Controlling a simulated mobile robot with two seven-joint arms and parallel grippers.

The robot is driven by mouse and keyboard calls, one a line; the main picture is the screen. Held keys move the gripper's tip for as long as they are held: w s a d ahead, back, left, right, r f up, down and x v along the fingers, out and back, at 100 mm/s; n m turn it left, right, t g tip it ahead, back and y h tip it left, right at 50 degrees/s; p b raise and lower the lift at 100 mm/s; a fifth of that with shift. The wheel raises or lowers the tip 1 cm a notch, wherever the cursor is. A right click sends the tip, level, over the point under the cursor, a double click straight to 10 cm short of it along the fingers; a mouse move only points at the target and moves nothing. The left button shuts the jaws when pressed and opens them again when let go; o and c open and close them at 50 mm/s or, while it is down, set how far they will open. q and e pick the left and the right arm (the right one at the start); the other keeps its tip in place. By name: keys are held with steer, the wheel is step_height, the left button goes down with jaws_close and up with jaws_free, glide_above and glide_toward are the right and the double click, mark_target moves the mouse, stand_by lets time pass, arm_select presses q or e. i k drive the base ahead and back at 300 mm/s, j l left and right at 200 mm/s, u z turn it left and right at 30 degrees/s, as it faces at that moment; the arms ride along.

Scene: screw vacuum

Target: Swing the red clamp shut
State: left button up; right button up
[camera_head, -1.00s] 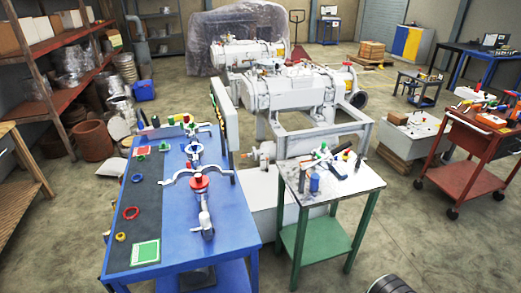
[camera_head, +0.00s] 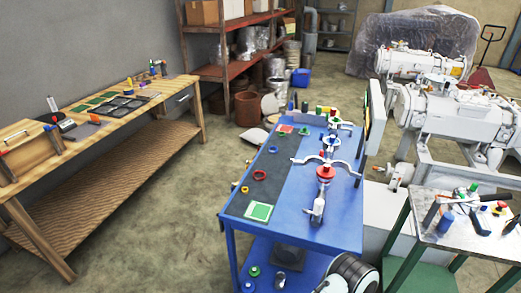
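The blue workbench (camera_head: 345,226) stands right of the middle. On it, a red round part (camera_head: 325,172) sits at the centre of a metal fitting. Grey curved arms (camera_head: 305,160) spread to both sides of this fitting, looking like a clamp standing open; the small size makes the hinge hard to make out. A metal pipe piece (camera_head: 319,204) extends from it toward the front edge. A second, smaller fitting (camera_head: 331,143) stands behind. Neither gripper shows; only a white and dark rounded part, probably my arm, shows at the bottom edge.
A dark mat on the bench carries a red ring (camera_head: 259,175), a yellow ring (camera_head: 245,189) and a green card (camera_head: 259,211). An upright panel (camera_head: 375,115) borders the bench's right. A green-legged table (camera_head: 467,235) stands close right. A wooden bench (camera_head: 120,125) is left, with open floor between.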

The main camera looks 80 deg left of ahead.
mark_target(319, 160)
steer(key=u, duration=1.8)
